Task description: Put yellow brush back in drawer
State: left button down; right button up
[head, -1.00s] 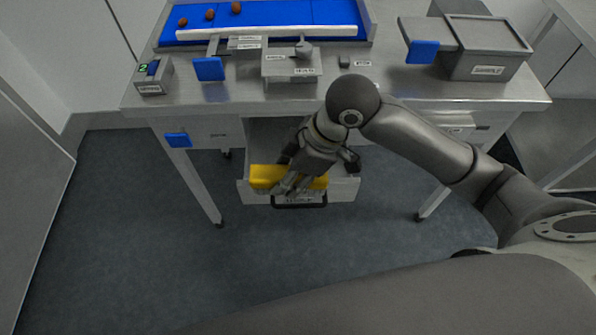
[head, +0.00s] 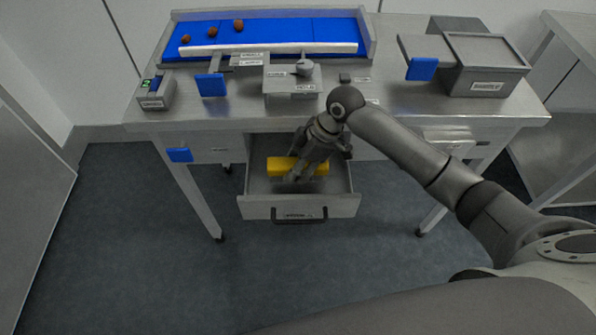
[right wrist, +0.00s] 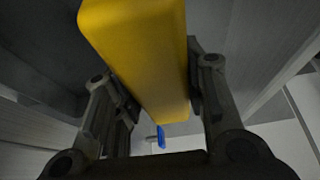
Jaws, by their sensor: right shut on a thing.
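The yellow brush (head: 281,166) is a yellow block in the head view, over the inside of the open drawer (head: 262,207). My right gripper (head: 297,172) is shut on it, coming down from above. In the right wrist view the yellow brush (right wrist: 145,60) fills the space between the two fingers of the gripper (right wrist: 155,95). I cannot tell whether the brush touches the drawer floor. The brush's far side is partly hidden by the gripper. My left gripper is not in view.
The steel table (head: 400,107) stands above the drawer. On it are a blue conveyor (head: 290,30) with several brown dates, a grey box (head: 487,62) at right, and a small device (head: 156,94) at left. The drawer's front has free space on both sides of the brush.

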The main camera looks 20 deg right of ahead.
jog(key=shift+w+d+f, duration=0.1)
jog(key=shift+w+f, duration=0.1)
jog(key=shift+f, duration=1.55)
jog(key=shift+f, duration=0.15)
jog(key=o, duration=1.1)
jog(key=shift+o, duration=0.2)
jog(key=v, duration=1.2)
